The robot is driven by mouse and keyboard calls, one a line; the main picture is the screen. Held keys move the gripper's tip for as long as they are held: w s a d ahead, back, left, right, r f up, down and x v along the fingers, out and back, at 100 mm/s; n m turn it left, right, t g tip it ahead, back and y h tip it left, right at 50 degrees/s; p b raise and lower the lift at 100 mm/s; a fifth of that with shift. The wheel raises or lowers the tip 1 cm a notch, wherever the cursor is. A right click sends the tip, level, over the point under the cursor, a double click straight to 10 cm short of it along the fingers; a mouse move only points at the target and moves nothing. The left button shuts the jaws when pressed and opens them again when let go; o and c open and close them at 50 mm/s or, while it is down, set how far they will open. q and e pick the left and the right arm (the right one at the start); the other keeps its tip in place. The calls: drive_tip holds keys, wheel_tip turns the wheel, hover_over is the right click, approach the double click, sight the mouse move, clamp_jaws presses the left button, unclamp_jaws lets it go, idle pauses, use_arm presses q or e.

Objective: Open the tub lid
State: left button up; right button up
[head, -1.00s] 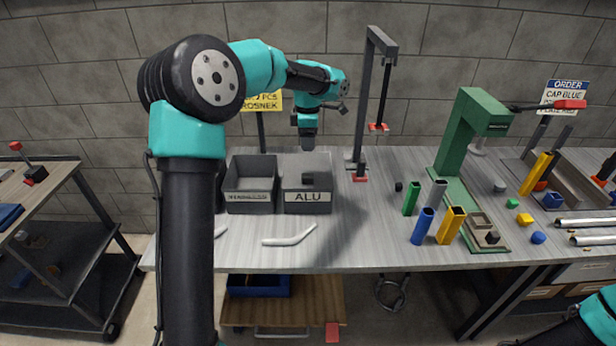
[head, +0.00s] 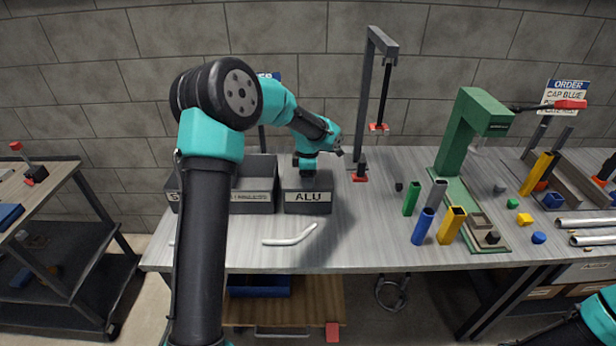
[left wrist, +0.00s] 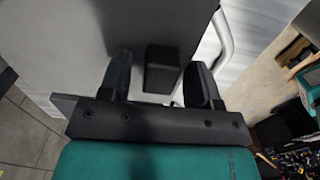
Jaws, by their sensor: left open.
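The grey tub labelled ALU (head: 308,208) stands on the bench, left of the middle in the head view. Its flat grey lid (left wrist: 80,35) fills the upper left of the left wrist view and looks closed. A dark block-shaped handle (left wrist: 162,68) stands on the lid. My left gripper (head: 307,174) is down at the lid. In the left wrist view the left gripper (left wrist: 160,78) is open, with one finger on each side of the handle and visible gaps between. In the head view the gripper hides the handle. My right gripper is out of view.
An open grey bin (head: 254,205) stands directly left of the tub. A bent white tube (head: 290,237) lies in front. A dark post with an overhead arm (head: 364,100) rises behind right. Coloured tubes (head: 423,226) and a green press (head: 455,150) stand further right.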

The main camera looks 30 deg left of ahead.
use_arm(q)
clamp_jaws()
idle(0.6)
